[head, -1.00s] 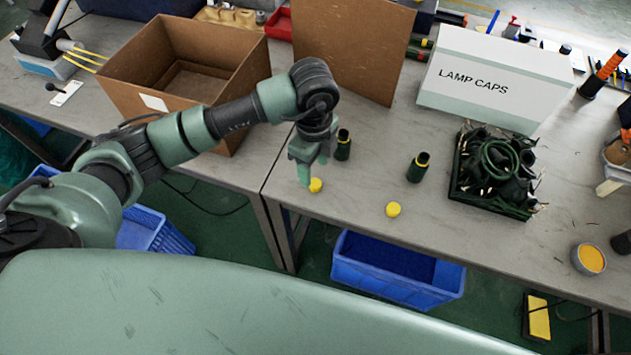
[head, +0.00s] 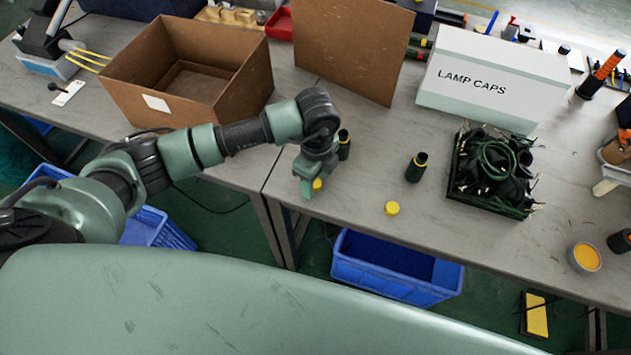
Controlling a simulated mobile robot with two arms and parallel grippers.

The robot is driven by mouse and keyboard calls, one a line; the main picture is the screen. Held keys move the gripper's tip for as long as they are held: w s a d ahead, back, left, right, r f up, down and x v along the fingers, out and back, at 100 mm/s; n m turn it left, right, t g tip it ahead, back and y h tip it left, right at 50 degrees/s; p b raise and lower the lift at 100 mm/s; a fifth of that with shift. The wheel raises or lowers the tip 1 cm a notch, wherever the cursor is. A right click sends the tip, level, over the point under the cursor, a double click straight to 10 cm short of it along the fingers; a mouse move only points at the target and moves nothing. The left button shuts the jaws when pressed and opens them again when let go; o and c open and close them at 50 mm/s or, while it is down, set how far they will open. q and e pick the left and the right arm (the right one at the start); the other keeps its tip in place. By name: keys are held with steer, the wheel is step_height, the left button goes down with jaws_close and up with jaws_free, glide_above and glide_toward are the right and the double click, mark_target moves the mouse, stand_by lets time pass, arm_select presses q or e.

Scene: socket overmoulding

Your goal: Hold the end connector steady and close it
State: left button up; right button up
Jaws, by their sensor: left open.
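A yellow cap (head: 392,208) lies below the open-standing connector. A second yellow cap (head: 318,184) shows at my left gripper (head: 311,188), partly covered by it. The left gripper points down, open, close over this cap. Whether its fingers touch the cap cannot be told. My right gripper is not in view.
A black tray of dark green cabled parts (head: 487,208) stands to the right, with a LAMP CAPS box (head: 490,85) behind it. An open cardboard box (head: 130,98) is at the left. A yellow-filled bowl (head: 573,256) is at the right. Table around the caps is clear.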

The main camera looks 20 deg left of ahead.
mark_target(316, 183)
arm_select(q)
jaws_close()
steer(key=shift+r, duration=0.1)
step_height(316, 183, up, 20)
steer(key=b, duration=0.1)
stand_by(0.4)
